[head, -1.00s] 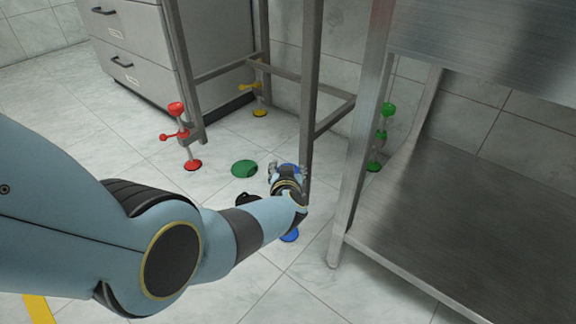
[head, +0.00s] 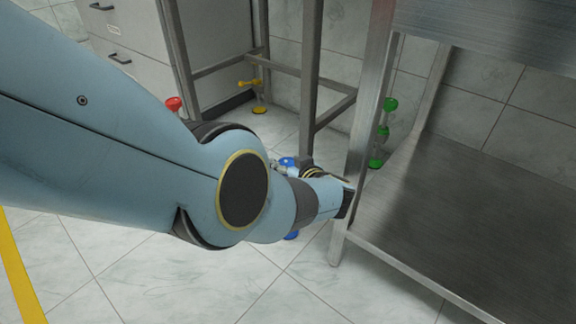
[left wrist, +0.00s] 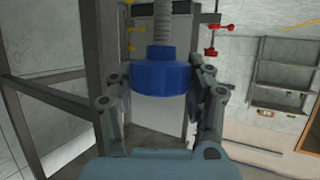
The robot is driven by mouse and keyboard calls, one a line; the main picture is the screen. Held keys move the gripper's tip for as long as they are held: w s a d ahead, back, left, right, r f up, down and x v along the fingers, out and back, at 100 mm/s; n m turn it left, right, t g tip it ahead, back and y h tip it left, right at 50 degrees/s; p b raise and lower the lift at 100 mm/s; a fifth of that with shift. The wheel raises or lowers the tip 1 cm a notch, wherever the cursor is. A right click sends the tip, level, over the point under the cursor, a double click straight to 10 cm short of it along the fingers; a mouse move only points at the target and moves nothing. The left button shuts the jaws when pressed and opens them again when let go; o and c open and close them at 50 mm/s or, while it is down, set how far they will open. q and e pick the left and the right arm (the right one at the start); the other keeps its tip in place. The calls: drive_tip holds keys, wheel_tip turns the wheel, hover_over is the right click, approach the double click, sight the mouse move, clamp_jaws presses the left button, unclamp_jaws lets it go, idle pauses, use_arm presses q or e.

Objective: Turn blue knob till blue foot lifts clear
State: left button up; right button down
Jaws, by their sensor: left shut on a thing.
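The blue knob (left wrist: 160,77) fills the middle of the left wrist view, below a grey threaded rod. My left gripper (left wrist: 163,88) has one finger on each side of it and is shut on it. In the head view the blue knob (head: 288,162) shows as a small patch by the left gripper (head: 282,169), beside the frame's near leg. A small part of the blue foot (head: 291,236) shows below my forearm. Most of it is hidden, and I cannot tell whether it touches the floor. My right gripper is not in view.
A steel bench (head: 358,150) stands close to the right of my wrist. Yellow (head: 259,108), green (head: 376,163) and red (head: 174,104) adjusters stand at other legs. A grey drawer cabinet (head: 130,65) is behind. Open tiled floor lies in front.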

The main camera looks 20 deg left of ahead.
use_arm(q)
drive_tip(key=o, duration=1.2)
